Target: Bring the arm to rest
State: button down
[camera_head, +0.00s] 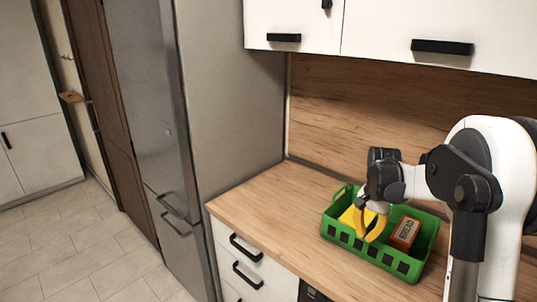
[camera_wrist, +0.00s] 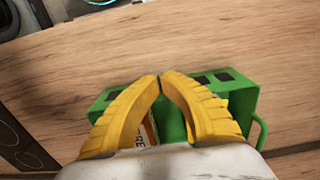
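My gripper (camera_head: 366,239) has curved yellow fingers and hangs at the green basket, over its middle in the head view. In the wrist view, my gripper (camera_wrist: 159,78) has its fingertips together with nothing seen between them. The arm is bent, reaching in from the right of the head view. How far the fingertips are above the basket's contents is hard to tell.
The green basket (camera_head: 416,267) stands on the wooden counter (camera_head: 285,205), holding a box labelled BREAD (camera_head: 404,233) and a yellow item (camera_head: 347,216). White wall cabinets (camera_head: 390,25) hang above. A tall fridge (camera_head: 230,100) stands left. The counter left of the basket is clear.

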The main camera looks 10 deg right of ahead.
jog(key=s+a+r+n+t+b, duration=0.2)
jog(key=s+a+r+n+t, duration=0.15)
jog(key=s+a, duration=0.4)
jog(key=s+a+r+n+t+b, duration=0.2)
jog(key=s+a+r+n+b, duration=0.15)
jog(key=s+a, duration=0.45)
jog(key=s+a+f+n+t, duration=0.1)
jog(key=s+a+f+n, duration=0.2)
jog(key=s+a, duration=0.2)
jog(key=shift+s+a+f+b, duration=0.15)
jog(key=shift+s+f+b, duration=0.1)
jog(key=shift+b, duration=0.2)
jog(key=shift+t, duration=0.25)
